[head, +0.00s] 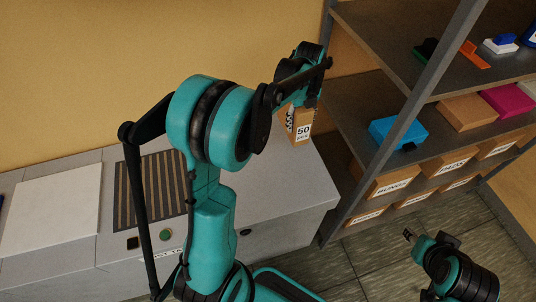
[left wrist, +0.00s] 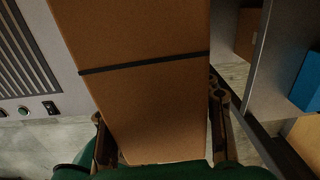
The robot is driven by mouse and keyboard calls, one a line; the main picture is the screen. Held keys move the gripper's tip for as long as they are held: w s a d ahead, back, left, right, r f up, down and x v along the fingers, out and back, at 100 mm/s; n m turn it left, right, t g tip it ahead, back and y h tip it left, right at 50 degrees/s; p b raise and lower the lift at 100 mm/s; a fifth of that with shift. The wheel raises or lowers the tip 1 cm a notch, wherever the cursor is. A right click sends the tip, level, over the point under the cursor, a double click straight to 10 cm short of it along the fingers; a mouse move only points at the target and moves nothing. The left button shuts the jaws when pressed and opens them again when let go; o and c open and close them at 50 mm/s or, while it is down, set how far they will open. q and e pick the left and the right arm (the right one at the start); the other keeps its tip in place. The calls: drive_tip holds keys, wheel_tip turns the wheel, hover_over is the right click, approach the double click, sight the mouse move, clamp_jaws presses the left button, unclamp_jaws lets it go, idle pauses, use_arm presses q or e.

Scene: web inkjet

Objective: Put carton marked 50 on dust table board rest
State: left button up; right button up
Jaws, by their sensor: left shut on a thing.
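The carton marked 50 (head: 302,131) is brown with a white label, near the back right corner of the dust table (head: 290,185). My left gripper (head: 303,103) is shut on it. In the left wrist view the carton (left wrist: 150,95) fills the middle with a dark band across it, and the fingers lie along its two sides. The dust table has a slatted grille (head: 155,185) and a pale flat board-like panel (head: 52,210) at its left; I cannot tell which part is the board rest. My right gripper (head: 409,235) is at the lower right, apart from everything.
A grey shelf rack (head: 400,125) stands right of the table, with a blue box (head: 397,131) and labelled cartons (head: 391,183). Its upright is close to the held carton. A green button (head: 165,235) is on the table front. Floor shows between table and rack.

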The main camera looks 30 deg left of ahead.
use_arm(q)
drive_tip(key=s+f+b, duration=0.1)
drive_tip(key=s+f, duration=0.3)
drive_tip(key=s+f+b, duration=0.1)
drive_tip(key=s+f, duration=0.3)
drive_tip(key=s+a+f+b, duration=0.1)
drive_tip(key=s+f+b, duration=0.1)
drive_tip(key=s+f, duration=0.2)
drive_tip(key=shift+r, duration=0.1)
drive_tip(key=o, duration=1.5)
drive_tip(key=shift+o, duration=0.2)
